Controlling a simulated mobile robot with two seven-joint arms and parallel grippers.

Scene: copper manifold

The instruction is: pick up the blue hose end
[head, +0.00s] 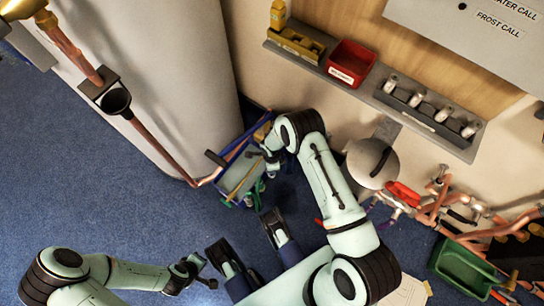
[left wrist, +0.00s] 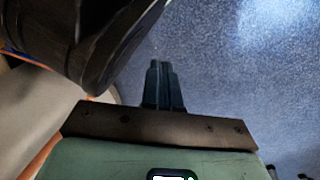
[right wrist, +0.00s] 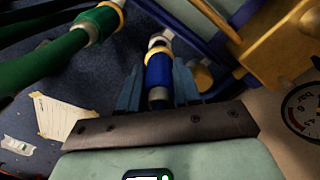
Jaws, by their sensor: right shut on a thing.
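The blue hose end (right wrist: 158,76), a blue sleeve with a pale metal tip and brass-coloured collar, is between the fingers of my right gripper (right wrist: 157,88) in the right wrist view. The right gripper is shut on it. In the head view my right gripper (head: 264,158) is at the blue-framed cart beside the tank, and the hose end cannot be made out there. My left gripper (left wrist: 163,85) is shut, with its fingers together and nothing between them. It also shows low in the head view (head: 208,282), over the blue floor, well apart from the cart.
A green hose (right wrist: 45,58) with a brass collar and a yellow fitting (right wrist: 280,45) crowd my right gripper. A gauge (right wrist: 305,110) is at the right. A white tank (head: 160,90) stands left of the cart. A red bin (head: 350,64) sits on the wall shelf. Copper pipes (head: 440,210) are right.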

